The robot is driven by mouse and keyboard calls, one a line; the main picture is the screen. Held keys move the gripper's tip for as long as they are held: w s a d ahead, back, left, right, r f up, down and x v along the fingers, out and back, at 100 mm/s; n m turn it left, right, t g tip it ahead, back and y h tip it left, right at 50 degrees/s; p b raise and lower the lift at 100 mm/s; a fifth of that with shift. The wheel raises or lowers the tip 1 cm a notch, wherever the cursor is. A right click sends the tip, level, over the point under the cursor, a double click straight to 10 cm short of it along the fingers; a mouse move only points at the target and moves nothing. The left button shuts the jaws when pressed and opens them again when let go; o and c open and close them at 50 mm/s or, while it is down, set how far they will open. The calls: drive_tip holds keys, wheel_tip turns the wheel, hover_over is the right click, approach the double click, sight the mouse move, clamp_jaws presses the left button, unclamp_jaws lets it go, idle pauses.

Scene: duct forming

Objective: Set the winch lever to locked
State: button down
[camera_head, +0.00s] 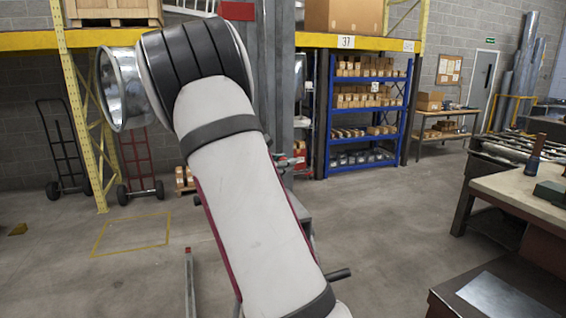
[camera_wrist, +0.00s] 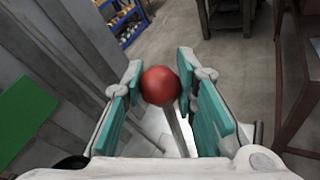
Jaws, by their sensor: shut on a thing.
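In the wrist view, a red ball knob (camera_wrist: 160,86) tops a thin grey lever rod (camera_wrist: 177,130). My gripper (camera_wrist: 158,78) has its teal-padded fingers on both sides of the knob and is shut on it. The rod runs down and slightly right from the knob, between the pads. In the head view my white arm covers much of the grey mast, and my gripper cannot be made out there. A dark bar handle (camera_head: 339,275) sticks out to the right of my arm. The lever's marked positions are not visible.
A grey upright mast (camera_head: 280,60) stands behind my arm. A blue shelf (camera_head: 365,110) with boxes is at the back. A workbench (camera_head: 525,185) stands at the right. Hand trucks (camera_head: 137,165) stand at the left by a yellow rack. The floor between is clear.

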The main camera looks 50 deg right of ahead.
drive_tip(key=c, duration=1.2)
unclamp_jaws()
drive_tip(key=shift+s+d, duration=0.1)
drive_tip(key=shift+d, duration=0.05)
drive_tip(key=shift+c, duration=0.2)
drive_tip(key=v, duration=1.2)
